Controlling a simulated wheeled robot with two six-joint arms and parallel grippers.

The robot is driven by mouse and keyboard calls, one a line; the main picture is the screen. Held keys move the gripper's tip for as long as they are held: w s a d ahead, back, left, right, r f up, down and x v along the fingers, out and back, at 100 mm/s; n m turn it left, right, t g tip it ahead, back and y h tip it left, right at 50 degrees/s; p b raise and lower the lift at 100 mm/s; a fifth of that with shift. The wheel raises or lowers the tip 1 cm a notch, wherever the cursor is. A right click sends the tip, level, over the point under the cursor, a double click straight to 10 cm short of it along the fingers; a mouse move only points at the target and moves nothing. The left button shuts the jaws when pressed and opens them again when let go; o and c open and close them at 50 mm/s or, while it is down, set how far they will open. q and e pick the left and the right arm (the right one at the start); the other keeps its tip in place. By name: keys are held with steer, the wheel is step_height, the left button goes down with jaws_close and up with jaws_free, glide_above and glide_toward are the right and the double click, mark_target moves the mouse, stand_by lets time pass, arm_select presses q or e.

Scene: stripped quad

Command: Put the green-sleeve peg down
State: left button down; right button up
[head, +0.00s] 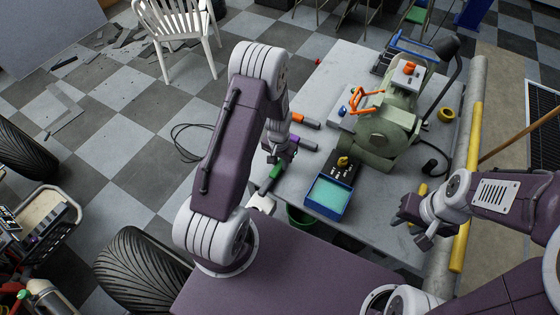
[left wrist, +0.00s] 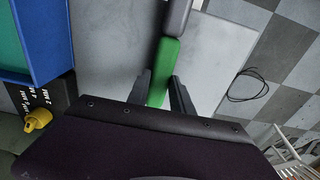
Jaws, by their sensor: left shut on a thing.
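The green-sleeve peg (head: 271,177) is in my left gripper near the table's left edge. In the left wrist view its green sleeve (left wrist: 163,68) lies between the two dark fingers, and a grey part continues beyond it. My left gripper (left wrist: 162,94) is shut on the sleeve. I cannot tell whether the peg touches the table (head: 390,225). An orange-sleeve peg (head: 300,118) and a purple-sleeve peg (head: 303,141) lie at the same edge. My right gripper (head: 412,226) appears open and empty at the table's right front.
A blue tray (head: 345,209) with a teal inside lies right of the peg. Behind it is a black labelled block with a yellow knob (head: 343,161). A large green machine (head: 380,135) stands in the middle of the table. A green bin (head: 299,217) shows at the near edge.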

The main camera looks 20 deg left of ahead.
mark_target(279, 165)
arm_select(q)
steer(key=shift+f, duration=0.2)
steer(key=c, duration=1.1)
jaws_free()
step_height(279, 165, up, 12)
steer(key=r, duration=0.1)
steer(key=shift+n+t, duration=0.4)
steer(key=shift+n, duration=0.1)
steer(key=s+d+r, duration=0.1)
steer(key=s+r, duration=0.1)
steer(key=s, duration=0.2)
steer(key=s+d+r, duration=0.1)
steer(key=s+d, duration=0.1)
steer(key=s, duration=0.2)
steer(key=s+d+r, duration=0.1)
steer(key=s+r, duration=0.1)
steer(key=s, duration=0.2)
steer(key=shift+s+d+r, duration=0.2)
steer(key=shift+d+r, duration=0.15)
